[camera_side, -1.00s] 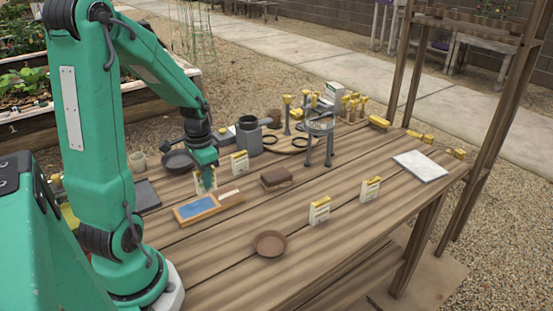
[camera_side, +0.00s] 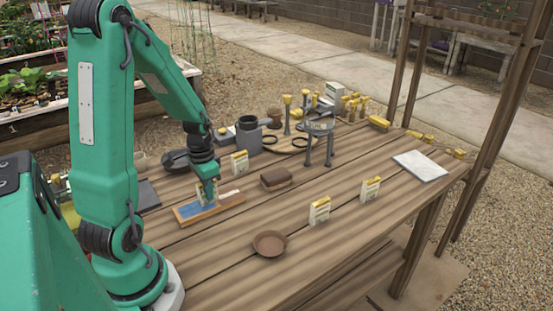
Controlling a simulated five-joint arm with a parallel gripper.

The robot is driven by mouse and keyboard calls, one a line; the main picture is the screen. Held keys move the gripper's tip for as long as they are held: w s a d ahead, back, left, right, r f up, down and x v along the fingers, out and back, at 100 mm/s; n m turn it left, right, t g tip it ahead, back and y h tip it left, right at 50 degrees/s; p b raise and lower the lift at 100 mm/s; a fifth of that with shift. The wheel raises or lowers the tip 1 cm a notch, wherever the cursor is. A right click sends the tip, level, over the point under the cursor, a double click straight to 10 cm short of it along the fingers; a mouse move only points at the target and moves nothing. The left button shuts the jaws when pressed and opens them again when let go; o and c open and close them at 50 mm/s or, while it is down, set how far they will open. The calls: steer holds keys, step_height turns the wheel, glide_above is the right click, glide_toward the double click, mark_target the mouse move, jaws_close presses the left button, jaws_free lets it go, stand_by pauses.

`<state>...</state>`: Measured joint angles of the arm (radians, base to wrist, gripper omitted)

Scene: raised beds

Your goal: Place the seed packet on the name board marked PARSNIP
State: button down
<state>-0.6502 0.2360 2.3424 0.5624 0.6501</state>
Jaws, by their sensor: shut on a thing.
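I cannot tell whether the packet touches the board. No lettering is readable, so I cannot tell which board is marked PARSNIP. Similar upright packets stand behind the gripper (camera_side: 240,163), at the front middle (camera_side: 320,211) and to the right (camera_side: 370,189).
A brown block (camera_side: 276,179), a brown dish (camera_side: 269,243) and a metal stand (camera_side: 319,127) are on the table. Dark pots and yellow-topped items crowd the back. A white sheet (camera_side: 420,166) lies at the right. The front right of the table is clear.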

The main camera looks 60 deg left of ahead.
steer(key=c, duration=1.4)
jaws_free()
steer(key=shift+o, duration=0.2)
steer(key=shift+r, duration=0.1)
step_height(320, 180, up, 12)
steer(key=s+d+r+t, duration=0.1)
steer(key=d+r, duration=0.3)
steer(key=d, duration=0.5)
steer(key=s+d+r+t, duration=0.1)
steer(key=d+r+t, duration=0.3)
steer(key=d, duration=0.6)
steer(key=shift+s+r+t, duration=0.3)
